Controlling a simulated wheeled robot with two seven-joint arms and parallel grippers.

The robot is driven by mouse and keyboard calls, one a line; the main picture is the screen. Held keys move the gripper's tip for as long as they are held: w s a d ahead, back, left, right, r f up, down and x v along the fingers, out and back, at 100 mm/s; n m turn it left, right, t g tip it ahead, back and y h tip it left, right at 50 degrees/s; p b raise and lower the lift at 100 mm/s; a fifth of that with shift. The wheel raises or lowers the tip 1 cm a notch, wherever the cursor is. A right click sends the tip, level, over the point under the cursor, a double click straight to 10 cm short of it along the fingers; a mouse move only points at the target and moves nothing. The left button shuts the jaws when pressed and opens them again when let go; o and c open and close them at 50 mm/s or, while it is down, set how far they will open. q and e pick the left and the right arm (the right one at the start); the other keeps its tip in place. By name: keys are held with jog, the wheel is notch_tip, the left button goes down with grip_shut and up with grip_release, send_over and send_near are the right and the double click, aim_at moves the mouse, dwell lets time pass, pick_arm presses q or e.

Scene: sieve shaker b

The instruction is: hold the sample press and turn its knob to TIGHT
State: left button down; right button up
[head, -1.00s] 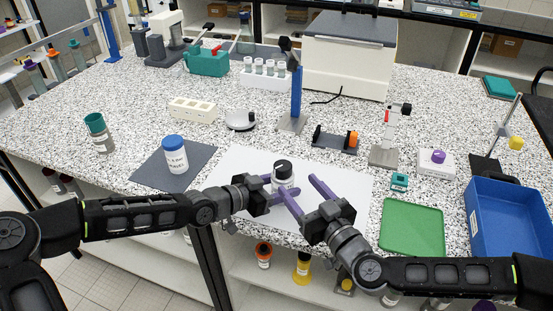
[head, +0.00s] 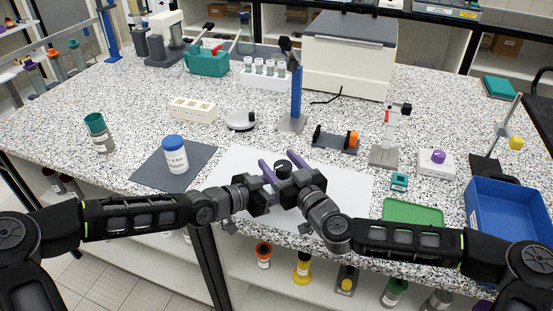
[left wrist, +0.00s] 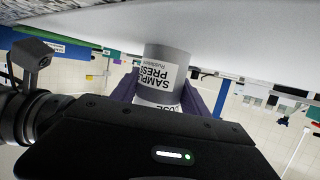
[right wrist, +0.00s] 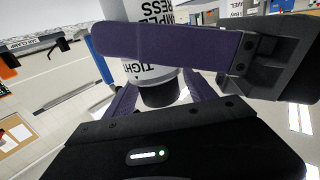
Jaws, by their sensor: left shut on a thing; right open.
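The sample press is a small light cylinder with a black knob (head: 283,167) on top. It stands over the white mat (head: 230,165), mostly hidden behind my grippers in the head view. The left wrist view shows its grey body and label (left wrist: 160,72) between the purple fingers of my left gripper (left wrist: 160,98), which is shut on it. My right gripper (head: 284,162) is open, its fingers on either side of the knob. In the right wrist view, the knob (right wrist: 160,93) sits between them, with "TIGHT" printed beside it. A left finger (right wrist: 165,42) crosses that view.
A blue-lidded jar (head: 175,155) stands on a dark mat to the left. A green tray (head: 413,212) and a blue bin (head: 515,215) lie to the right. A black holder with an orange end (head: 335,140) and a blue stand (head: 296,100) are behind.

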jog(key=shift+x, duration=0.85)
jog(key=shift+c, duration=0.4)
jog(key=c, duration=1.3)
